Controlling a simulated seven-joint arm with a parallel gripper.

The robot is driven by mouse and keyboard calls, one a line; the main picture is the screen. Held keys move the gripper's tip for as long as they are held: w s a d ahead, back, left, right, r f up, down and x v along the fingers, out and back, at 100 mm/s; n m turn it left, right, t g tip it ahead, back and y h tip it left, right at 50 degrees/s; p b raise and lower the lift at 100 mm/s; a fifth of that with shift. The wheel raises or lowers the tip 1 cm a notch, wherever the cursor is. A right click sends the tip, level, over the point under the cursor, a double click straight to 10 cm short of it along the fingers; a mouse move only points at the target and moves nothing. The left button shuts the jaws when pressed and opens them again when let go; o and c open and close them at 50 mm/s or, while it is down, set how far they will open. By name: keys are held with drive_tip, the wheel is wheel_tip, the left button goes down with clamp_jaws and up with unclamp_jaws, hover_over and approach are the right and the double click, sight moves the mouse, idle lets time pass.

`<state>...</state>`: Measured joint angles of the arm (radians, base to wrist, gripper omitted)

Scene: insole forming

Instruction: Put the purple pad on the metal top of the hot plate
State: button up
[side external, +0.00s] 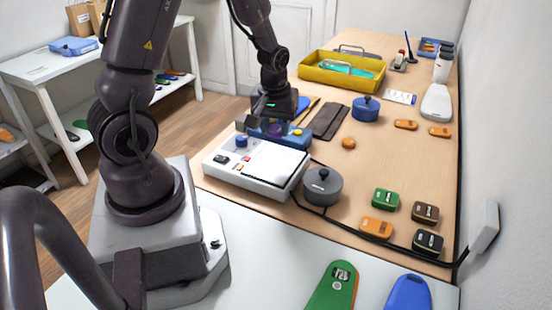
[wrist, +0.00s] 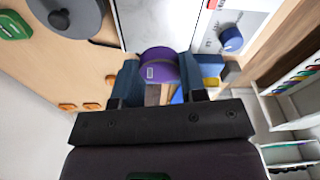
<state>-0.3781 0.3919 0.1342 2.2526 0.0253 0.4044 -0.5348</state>
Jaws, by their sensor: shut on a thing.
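The purple pad (wrist: 158,67) is held between the two blue fingers of my gripper (wrist: 158,80) in the wrist view. My gripper (side external: 272,128) also shows in the side view, low at the far edge of the hot plate; the pad is small and mostly hidden by the fingers there. The hot plate (side external: 222,172) is a white box with a dark display and a blue knob (side external: 241,141). Its pale metal top (side external: 266,163) is bare. In the wrist view the metal top (wrist: 150,22) lies just beyond the pad, and the knob (wrist: 231,38) is to its right.
A grey round weight with a knob (side external: 323,186) stands right of the hot plate. A blue one (side external: 365,109) and a yellow tray (side external: 341,75) are farther back. Several small coloured pads lie at the right, including a green one (side external: 385,198). A black cable runs along the near edge.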

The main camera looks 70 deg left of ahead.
sight(275, 162)
wheel_tip(275, 162, down, 8)
idle(0.4)
drive_tip(key=o, duration=0.9)
drive_tip(key=shift+f, duration=0.1)
drive_tip(key=r, duration=0.4)
drive_tip(key=d+r, duration=0.1)
drive_tip(key=r, duration=0.7)
drive_tip(key=shift+s+d+r, duration=0.1)
drive_tip(key=shift+s+d, duration=0.05)
drive_tip(key=shift+s, duration=0.2)
drive_tip(key=s+d+r+m+t, duration=0.1)
drive_tip(key=s+d+r+m, duration=0.1)
drive_tip(key=d+r+m, duration=0.2)
drive_tip(key=s+d+r+m+t, duration=0.2)
drive_tip(key=s+d+r+m, duration=0.1)
drive_tip(key=d+r, duration=0.3)
drive_tip(key=s+d+r+m+t+h, duration=0.1)
drive_tip(key=s+d+r+m+t, duration=0.1)
drive_tip(key=d+r+m, duration=0.2)
drive_tip(key=shift+s+d+r+m, duration=0.1)
drive_tip(key=shift+d+r, duration=0.1)
drive_tip(key=shift+r, duration=0.35)
drive_tip(key=shift+s+d+r+m, duration=0.1)
drive_tip(key=shift+d+r, duration=0.1)
drive_tip(key=shift+r, duration=0.4)
drive_tip(key=shift+s+d+r+m, duration=0.1)
drive_tip(key=shift+d+r, duration=0.1)
drive_tip(key=shift+r, duration=0.35)
